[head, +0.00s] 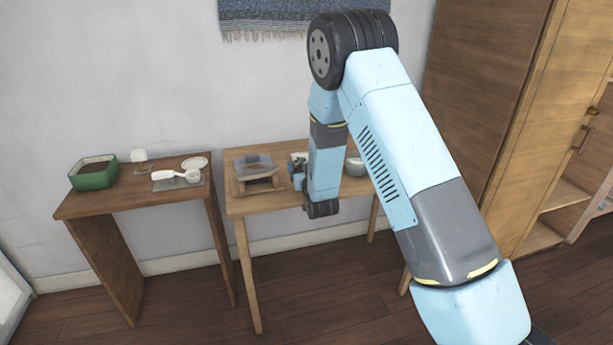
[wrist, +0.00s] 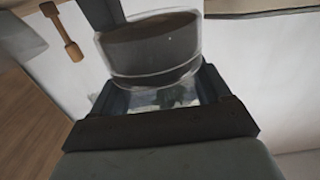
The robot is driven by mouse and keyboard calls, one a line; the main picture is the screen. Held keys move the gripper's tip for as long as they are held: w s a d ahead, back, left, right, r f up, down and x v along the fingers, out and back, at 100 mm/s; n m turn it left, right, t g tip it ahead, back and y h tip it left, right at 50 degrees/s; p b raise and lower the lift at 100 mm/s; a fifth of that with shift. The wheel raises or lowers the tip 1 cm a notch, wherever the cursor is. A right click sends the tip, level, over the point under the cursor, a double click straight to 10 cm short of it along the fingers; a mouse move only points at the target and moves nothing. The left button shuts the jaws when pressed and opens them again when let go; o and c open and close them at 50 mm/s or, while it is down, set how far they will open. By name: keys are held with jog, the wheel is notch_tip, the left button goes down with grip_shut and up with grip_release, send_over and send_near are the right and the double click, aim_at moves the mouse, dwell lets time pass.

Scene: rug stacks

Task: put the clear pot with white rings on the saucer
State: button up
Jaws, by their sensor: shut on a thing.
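My gripper (wrist: 162,92) is shut on a clear pot (wrist: 150,52) in the wrist view. The pot is a see-through round vessel with dark brown contents and pale ring lines around its wall. In the head view my gripper (head: 297,180) is mostly hidden by my forearm, over the right-hand table. A pot with green and white in it (head: 298,158) shows beside it; I cannot tell if this is the held pot. A small white round dish (head: 194,162), which looks like the saucer, lies at the back of the left table.
The left table (head: 135,193) carries a green planter (head: 94,172), a white scoop (head: 176,176) on a grey mat and a small white object (head: 138,155). The right table (head: 260,205) holds a wooden stand (head: 256,175) and a pale bowl (head: 355,167). A gap separates the tables.

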jog(key=shift+w+d+f, duration=0.1)
jog(key=shift+w+f, duration=0.2)
jog(key=shift+f, duration=1.55)
jog(key=shift+f, duration=0.3)
jog(key=o, duration=1.2)
jog(key=shift+c, duration=0.2)
jog(key=shift+s+r, duration=0.15)
jog(key=shift+r, duration=0.15)
jog(key=v, duration=1.1)
jog(key=shift+s, duration=0.35)
